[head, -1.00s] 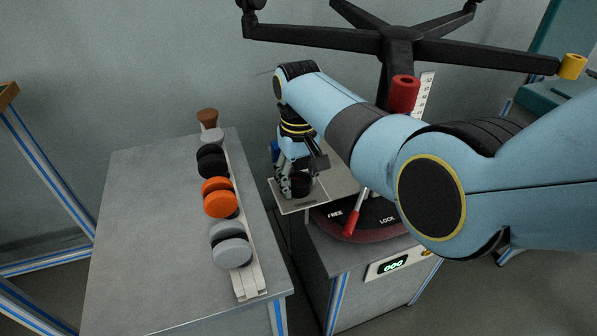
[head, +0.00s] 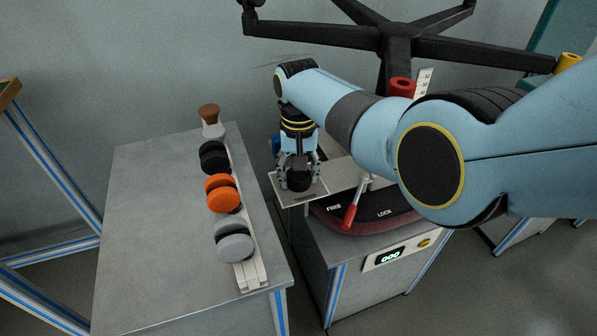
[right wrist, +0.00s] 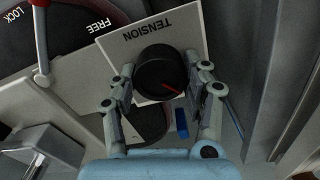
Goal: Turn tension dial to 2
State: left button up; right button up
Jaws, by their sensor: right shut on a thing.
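The tension dial is a black round knob (head: 299,181) on a pale plate (head: 318,191) at the near left corner of the machine. In the right wrist view the knob (right wrist: 162,74) shows a red pointer line, and the plate reads TENSION (right wrist: 160,25). My right gripper (head: 298,172) points down over the knob with a finger on each side of it; it is shut on the knob. In the right wrist view the fingers (right wrist: 160,85) flank the knob. Dial numbers are not visible. My left gripper is not in view.
A red-tipped lever (head: 350,214) stands between FREE and LOCK beside the dial. A display (head: 391,257) reads 000. A grey table (head: 150,220) at left holds a rack with black, orange and grey wheels (head: 222,194). A black chair base (head: 400,42) hangs above.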

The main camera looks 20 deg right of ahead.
aim_at(299, 173)
jog(key=o, duration=1.2)
jog(key=shift+c, duration=0.2)
jog(key=shift+r, duration=0.1)
notch_tip(299, 173, up, 12)
